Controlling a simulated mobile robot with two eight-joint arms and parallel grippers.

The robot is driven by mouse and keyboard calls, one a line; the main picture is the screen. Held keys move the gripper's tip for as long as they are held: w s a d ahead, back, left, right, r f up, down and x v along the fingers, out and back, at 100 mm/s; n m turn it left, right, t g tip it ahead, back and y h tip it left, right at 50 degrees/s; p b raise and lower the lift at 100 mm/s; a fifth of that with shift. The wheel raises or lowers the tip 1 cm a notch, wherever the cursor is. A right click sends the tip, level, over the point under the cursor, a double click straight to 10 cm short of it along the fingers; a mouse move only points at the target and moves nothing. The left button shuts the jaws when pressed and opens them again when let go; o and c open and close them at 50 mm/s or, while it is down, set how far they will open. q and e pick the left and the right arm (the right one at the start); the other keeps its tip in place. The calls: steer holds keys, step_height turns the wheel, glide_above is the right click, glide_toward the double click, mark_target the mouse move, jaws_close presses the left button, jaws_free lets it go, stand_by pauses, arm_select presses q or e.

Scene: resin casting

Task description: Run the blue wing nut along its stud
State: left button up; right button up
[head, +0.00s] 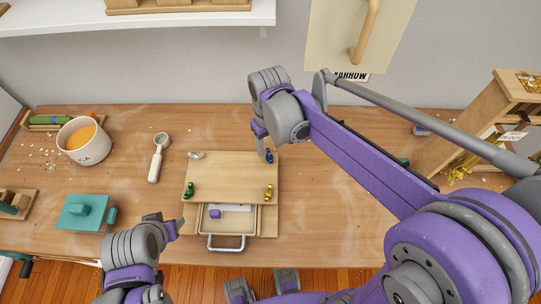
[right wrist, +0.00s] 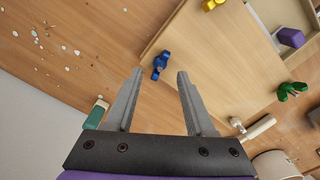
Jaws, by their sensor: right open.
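The blue wing nut (head: 269,156) stands at the far right corner of a wooden board (head: 228,178) on the bench. In the right wrist view the blue wing nut (right wrist: 160,65) shows ahead of the gap between my fingers, apart from both. My right gripper (right wrist: 160,76) is open and empty. In the head view my right gripper (head: 260,134) hangs just above and behind the nut; its fingers are mostly hidden. The stud is hard to make out under the nut. My left gripper (head: 176,229) is left of the board, its fingers unclear.
A green wing nut (head: 189,190) and a yellow one (head: 268,192) sit at the board's near corners. A grey metal piece (head: 196,155) is at the far left corner. An open drawer (head: 226,225) holds a purple block. A scoop (head: 157,160) and orange-filled tub (head: 83,140) stand left.

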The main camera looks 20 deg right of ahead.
mark_target(269, 153)
steer(key=m, duration=0.4)
arm_select(q)
steer(key=shift+s+f+b, duration=0.2)
steer(key=shift+f+b, duration=0.4)
steer(key=shift+f, duration=0.1)
steer(key=shift+s+f+b, duration=0.15)
steer(key=shift+f+b, duration=0.4)
steer(key=shift+f, duration=0.15)
arm_select(e)
steer(key=shift+f, duration=1.8)
jaws_close()
